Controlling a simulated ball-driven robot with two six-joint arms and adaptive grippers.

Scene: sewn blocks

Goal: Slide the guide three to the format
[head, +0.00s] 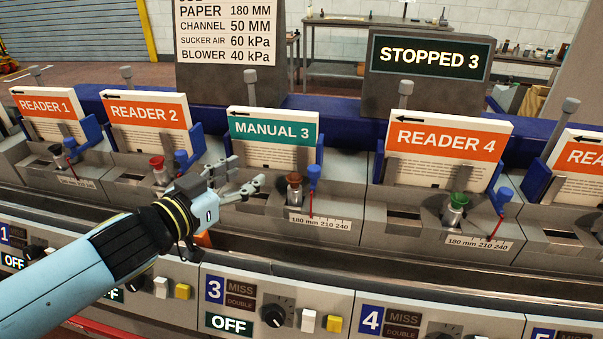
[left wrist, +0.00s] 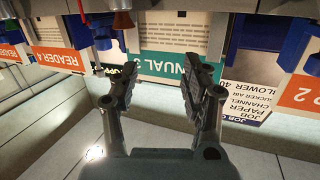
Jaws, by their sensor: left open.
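Guide three is the blue knob (head: 314,172) with a thin red pointer at the front right of station 3. The pointer hangs at the left part of the scale plate (head: 320,222) marked 180 mm, 210, 240; its exact reading is too small to tell. In the left wrist view the blue knob (left wrist: 102,40) is at upper left, beside the brown sucker (left wrist: 122,20). My left gripper (head: 247,174) is open and empty, left of the brown sucker and the guide, apart from both. In the left wrist view its fingers (left wrist: 163,77) stand spread before the teal card.
The job board (head: 230,30) reads PAPER 180 MM. A sign (head: 430,57) reads STOPPED 3. The teal MANUAL 3 card (head: 273,132) stands behind the gripper. The brown sucker (head: 294,187) stands just left of the guide. Station 4's green sucker (head: 457,205) is farther right.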

